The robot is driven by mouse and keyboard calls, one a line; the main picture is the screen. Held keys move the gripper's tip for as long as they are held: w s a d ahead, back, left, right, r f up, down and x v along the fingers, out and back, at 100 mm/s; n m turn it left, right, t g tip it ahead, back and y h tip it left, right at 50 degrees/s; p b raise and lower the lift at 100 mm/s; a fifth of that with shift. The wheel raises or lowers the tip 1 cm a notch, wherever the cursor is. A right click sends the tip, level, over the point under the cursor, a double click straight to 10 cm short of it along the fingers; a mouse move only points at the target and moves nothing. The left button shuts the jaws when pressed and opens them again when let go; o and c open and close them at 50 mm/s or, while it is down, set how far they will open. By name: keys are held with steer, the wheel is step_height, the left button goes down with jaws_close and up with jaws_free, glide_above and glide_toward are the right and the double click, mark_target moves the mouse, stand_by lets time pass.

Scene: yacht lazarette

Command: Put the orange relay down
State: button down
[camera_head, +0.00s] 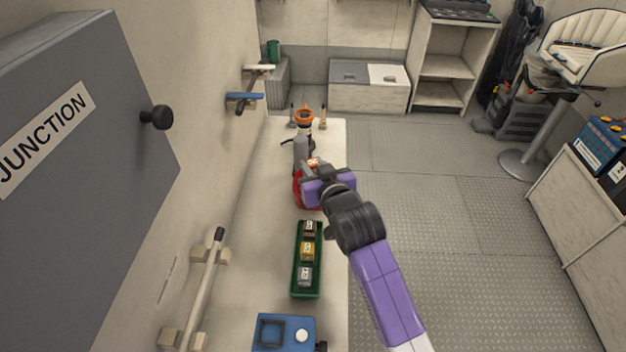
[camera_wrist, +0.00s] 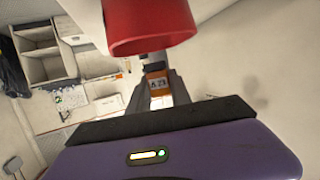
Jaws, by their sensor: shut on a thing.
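The orange relay (camera_head: 313,162) is held at the tip of my gripper (camera_head: 308,172), above the far part of the long pale bench. In the wrist view the relay (camera_wrist: 158,83), with a white printed label, sits between the two grey fingers of my gripper (camera_wrist: 159,90). The fingers are shut on it. Whether the relay touches anything below cannot be told. A red round object (camera_head: 303,192) is beside and partly behind my gripper; in the wrist view the red object (camera_wrist: 150,28) fills the top middle.
A green tray (camera_head: 295,262) on the bench (camera_head: 265,215) holds a dark, a yellow and a grey relay in a row. A blue device (camera_head: 268,333) is at the near end. A grey bottle (camera_head: 300,150) and an orange-topped item (camera_head: 304,116) stand beyond.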

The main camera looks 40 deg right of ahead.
steer(key=shift+f, duration=2.4)
steer(key=shift+s+f+b, duration=0.15)
steer(key=shift+f+b, duration=0.2)
steer(key=shift+f, duration=0.45)
steer(key=c, duration=1.5)
jaws_free()
steer(key=shift+f, duration=0.1)
steer(key=shift+o, duration=0.2)
steer(key=shift+a+r+p, duration=0.1)
steer(key=shift+r+p, duration=0.35)
steer(key=shift+r, duration=0.25)
steer(key=b+v, duration=0.2)
steer(key=v, duration=0.8)
steer(key=shift+s+r, duration=0.25)
steer(key=shift+s+a+r, duration=0.25)
steer(key=shift+s+r, duration=0.05)
steer(key=shift+s, duration=0.25)
